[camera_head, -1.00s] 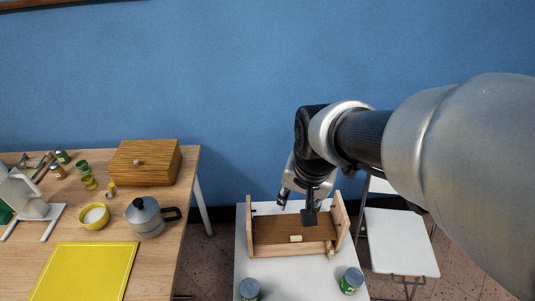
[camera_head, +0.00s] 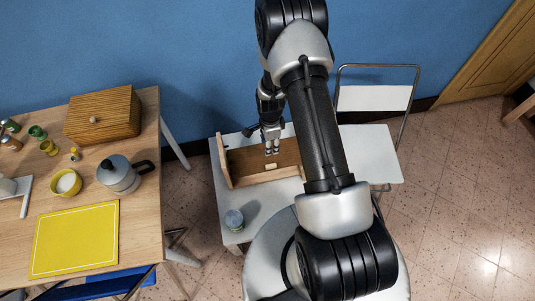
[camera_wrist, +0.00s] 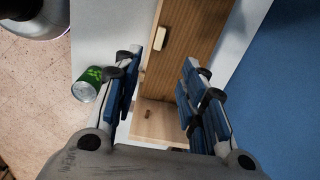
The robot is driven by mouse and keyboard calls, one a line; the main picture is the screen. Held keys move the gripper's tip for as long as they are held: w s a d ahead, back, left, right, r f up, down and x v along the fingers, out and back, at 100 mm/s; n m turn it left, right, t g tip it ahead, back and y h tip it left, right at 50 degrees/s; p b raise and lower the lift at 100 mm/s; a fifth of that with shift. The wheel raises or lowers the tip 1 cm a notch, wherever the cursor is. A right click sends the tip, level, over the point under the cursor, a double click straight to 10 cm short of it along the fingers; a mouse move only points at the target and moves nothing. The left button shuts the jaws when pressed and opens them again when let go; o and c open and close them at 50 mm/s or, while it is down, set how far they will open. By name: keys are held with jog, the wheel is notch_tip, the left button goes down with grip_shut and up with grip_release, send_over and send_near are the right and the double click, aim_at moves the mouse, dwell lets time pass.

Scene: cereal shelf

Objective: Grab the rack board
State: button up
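The wooden rack stands on a small white table in the head view, with a darker brown board (camera_head: 245,162) between pale side walls (camera_head: 223,160). In the wrist view the brown board (camera_wrist: 195,35) runs up the picture and a pale side wall (camera_wrist: 160,125) shows lower down. A small pale block (camera_head: 271,166) is on the board; it also shows in the wrist view (camera_wrist: 160,38). My gripper (camera_head: 271,150) points down over the rack. In the wrist view its two fingers (camera_wrist: 160,65) are well apart, with part of the rack seen between them. I see no grasp.
A green can (camera_wrist: 88,84) stands beside the rack; a can (camera_head: 234,219) shows at the white table's (camera_head: 370,150) front.

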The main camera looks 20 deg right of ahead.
jog(key=b, duration=0.4)
send_over(271, 165)
jog(key=f, duration=1.2)
jog(key=shift+s+a+f, duration=0.15)
jog(key=shift+s+a, duration=0.15)
jog(key=shift+a, duration=0.05)
jog(key=f, duration=0.2)
jog(key=f+b, duration=0.1)
jog(key=f, duration=0.1)
jog(key=f+b, duration=0.1)
jog(key=f, duration=0.1)
jog(key=shift+w+d+f, duration=0.2)
jog(key=shift+w+d, duration=0.05)
jog(key=shift+d, duration=0.1)
jog(key=shift+r, duration=0.1)
jog(key=shift+c, duration=0.4)
grip_shut()
